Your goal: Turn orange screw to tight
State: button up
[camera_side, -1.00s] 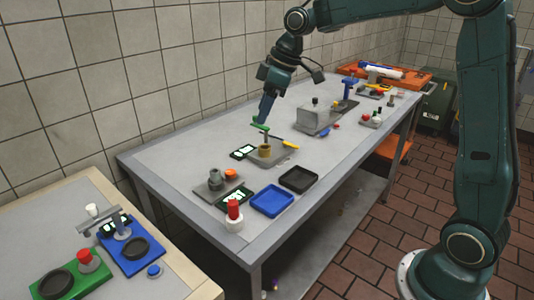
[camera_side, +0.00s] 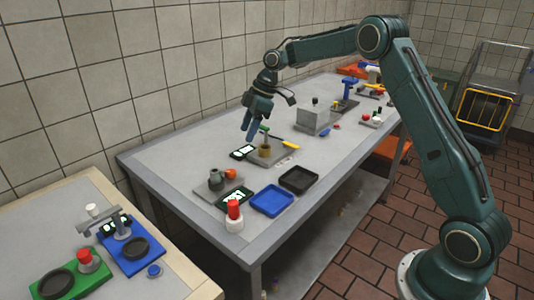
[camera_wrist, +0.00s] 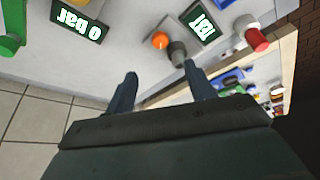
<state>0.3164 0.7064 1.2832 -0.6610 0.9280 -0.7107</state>
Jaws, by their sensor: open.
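The orange screw (camera_side: 231,173) is a small round orange knob beside a grey fitting (camera_side: 215,180) on a grey plate near the left end of the table. In the wrist view the orange screw (camera_wrist: 160,40) lies ahead of the fingers, just left of the grey fitting (camera_wrist: 177,52). My gripper (camera_side: 250,132) is above the table, beside the green-handled post, up and right of the screw in the side view. In the wrist view my gripper (camera_wrist: 160,72) has its two fingers spread with nothing between them. It is not touching the screw.
A green handle (camera_side: 264,129) tops a post on a brass-coloured base. A display reading "0 bar" (camera_wrist: 80,22) is near it. Another display (camera_side: 234,197) and a red-topped white button (camera_side: 234,215) stand near the screw. A blue tray (camera_side: 271,199) and black tray (camera_side: 299,179) lie rightward.

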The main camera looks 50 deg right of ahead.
aim_at(232, 172)
jog(key=x, duration=1.3)
jog(key=shift+a+f, duration=0.1)
jog(key=shift+f, duration=0.25)
jog(key=c, duration=1)
jog(key=shift+m, duration=0.5)
jog(key=shift+s+a+m+t+h, duration=0.1)
jog(key=shift+m+t+h, duration=0.3)
jog(key=shift+m, duration=0.85)
jog(key=shift+s+a+m+t+h, duration=0.1)
jog(key=shift+m+t+h, duration=0.3)
jog(key=shift+m, duration=0.85)
